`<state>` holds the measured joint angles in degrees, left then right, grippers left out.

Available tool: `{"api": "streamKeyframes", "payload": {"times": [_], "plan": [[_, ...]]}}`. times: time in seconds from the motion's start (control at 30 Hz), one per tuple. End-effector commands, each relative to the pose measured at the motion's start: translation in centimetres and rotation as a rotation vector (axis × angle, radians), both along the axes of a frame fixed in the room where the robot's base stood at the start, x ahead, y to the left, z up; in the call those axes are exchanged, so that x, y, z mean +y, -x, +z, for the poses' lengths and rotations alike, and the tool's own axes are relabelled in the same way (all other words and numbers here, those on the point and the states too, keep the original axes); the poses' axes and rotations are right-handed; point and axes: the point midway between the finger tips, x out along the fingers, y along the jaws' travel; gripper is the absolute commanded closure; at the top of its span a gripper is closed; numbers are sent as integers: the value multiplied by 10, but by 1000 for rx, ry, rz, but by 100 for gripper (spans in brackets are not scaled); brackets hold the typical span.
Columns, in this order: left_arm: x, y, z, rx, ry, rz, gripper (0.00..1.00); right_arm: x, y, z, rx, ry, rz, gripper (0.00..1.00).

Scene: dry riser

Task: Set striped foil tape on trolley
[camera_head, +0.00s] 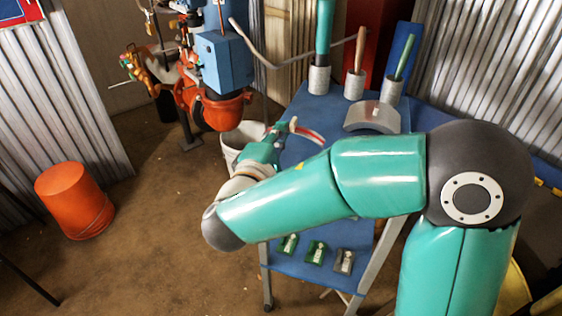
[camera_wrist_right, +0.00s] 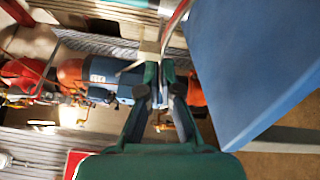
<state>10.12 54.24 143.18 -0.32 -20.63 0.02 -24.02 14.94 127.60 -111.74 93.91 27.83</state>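The striped foil tape (camera_head: 307,133) shows as a curved red and whitish strip at the tips of my right gripper (camera_head: 282,130). In the right wrist view the strip (camera_wrist_right: 178,20) runs up from the fingertips (camera_wrist_right: 160,70), which are close together. The right gripper looks shut on it; the fingers hide part of it. The trolley (camera_head: 298,108) has a blue top and a lower blue shelf. The gripper and tape overlap the left side of its top in the head view; their height above it is hard to judge. My left gripper is not in view.
Grey holders with upright tools (camera_head: 355,78) and a curved grey piece (camera_head: 372,117) occupy the top's far right. Small green items (camera_head: 316,252) lie on the lower shelf. A white bucket (camera_head: 238,136) and blue-orange pipework (camera_head: 222,62) stand left. An orange bucket (camera_head: 74,200) is farther left.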

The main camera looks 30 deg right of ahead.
Motion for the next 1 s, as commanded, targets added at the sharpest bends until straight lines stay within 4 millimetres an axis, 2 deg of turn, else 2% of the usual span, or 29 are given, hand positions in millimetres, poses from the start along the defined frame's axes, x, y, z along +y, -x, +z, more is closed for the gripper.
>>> {"api": "streamKeyframes", "payload": {"times": [0.03, 0.27, 0.5, 0.8, 1.0], "plan": [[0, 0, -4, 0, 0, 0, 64, -1, 0, -9, 2, 2, -2, 100], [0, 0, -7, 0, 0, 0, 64, -1, 0, -25, 1, 0, -2, 100], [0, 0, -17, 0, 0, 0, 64, -1, 0, -58, 3, 1, -1, 100], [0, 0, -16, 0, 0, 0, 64, -2, 1, -62, 2, -1, -4, 100], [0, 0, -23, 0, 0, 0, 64, -2, 1, -68, 5, -2, -4, 100]]}}
